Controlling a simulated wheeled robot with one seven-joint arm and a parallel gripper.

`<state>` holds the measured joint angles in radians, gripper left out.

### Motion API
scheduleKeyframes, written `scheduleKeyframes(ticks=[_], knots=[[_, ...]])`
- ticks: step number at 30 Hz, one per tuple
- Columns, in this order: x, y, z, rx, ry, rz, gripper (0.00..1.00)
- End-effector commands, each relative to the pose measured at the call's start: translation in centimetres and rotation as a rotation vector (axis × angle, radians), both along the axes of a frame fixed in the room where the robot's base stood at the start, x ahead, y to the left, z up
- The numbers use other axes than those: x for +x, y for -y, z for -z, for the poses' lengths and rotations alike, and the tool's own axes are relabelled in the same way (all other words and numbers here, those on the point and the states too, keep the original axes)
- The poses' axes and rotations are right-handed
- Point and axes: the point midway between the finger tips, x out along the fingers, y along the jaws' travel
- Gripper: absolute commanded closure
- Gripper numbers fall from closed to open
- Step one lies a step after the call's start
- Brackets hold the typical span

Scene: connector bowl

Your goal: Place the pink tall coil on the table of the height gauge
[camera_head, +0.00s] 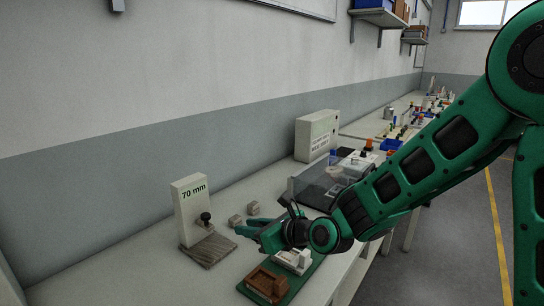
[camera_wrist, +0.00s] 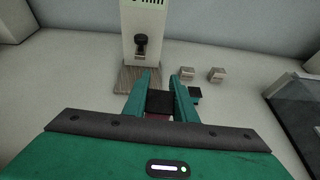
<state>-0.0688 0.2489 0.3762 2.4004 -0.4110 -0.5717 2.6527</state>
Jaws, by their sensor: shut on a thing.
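The height gauge (camera_head: 191,208) is a pale upright block marked "70 mm" with a black knob, standing near the wall. Its table is a flat grey-brown plate (camera_head: 207,251) at its foot; the plate also shows in the wrist view (camera_wrist: 132,80). My green gripper (camera_head: 257,236) is just right of the plate in the head view. In the wrist view my gripper (camera_wrist: 162,82) points toward the gauge, its fingers shut on a dark block-like piece with a dull pink part (camera_wrist: 158,117), apparently the pink tall coil. Most of the coil is hidden by my gripper.
Two small grey blocks (camera_head: 235,221) (camera_head: 252,208) stand right of the gauge. A brown tray (camera_head: 262,283) and a white fixture (camera_head: 293,261) sit on a green board near the front edge. A clear-lidded case (camera_head: 314,186) stands farther back. Bench left of the gauge is clear.

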Motion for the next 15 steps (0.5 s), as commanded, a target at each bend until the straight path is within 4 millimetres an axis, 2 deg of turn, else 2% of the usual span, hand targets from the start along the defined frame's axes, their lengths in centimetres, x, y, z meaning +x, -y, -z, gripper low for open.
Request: scheduleKeyframes(ticks=[5, 8, 11, 15], knots=[[2.2, 3.6, 0.7, -0.001, -0.001, 0.061, 0.98], [3.6, 6.5, 1.3, -0.001, -0.001, 0.106, 0.98], [5.4, 10.4, 2.0, 0.000, -0.003, 0.169, 0.98], [7.6, 17.2, 3.3, 0.000, -0.004, 0.272, 0.98]])
